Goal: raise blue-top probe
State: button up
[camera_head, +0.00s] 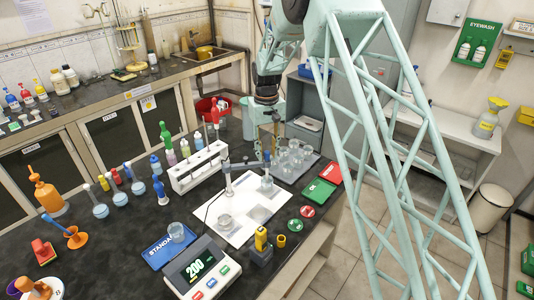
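My gripper (270,138) points down over the middle of the bench, below my dark wrist. It is small here, and I cannot tell whether its fingers are open or shut. A slim probe with a blue top (267,158) stands upright directly under or between the fingertips. Its lower end is at a small beaker with a bluish tint (266,183). Whether the fingers touch the probe is unclear.
A white rack with colored-cap bottles (197,170) stands to the left. Several glass beakers (292,158) sit on a tray to the right. A scale (197,268), a blue STANDARD mat (160,252) and a yellow-black device (261,243) are nearer.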

jog(key=shift+f, duration=0.15)
jog(key=shift+c, duration=0.7)
grip_shut()
notch_tip(320, 180, up, 7)
jog(key=shift+w+r+p, duration=0.1)
jog(key=shift+r+p, duration=0.05)
jog(key=shift+p, duration=0.55)
jog(key=shift+o, duration=0.7)
grip_release()
jog(key=shift+r, duration=0.1)
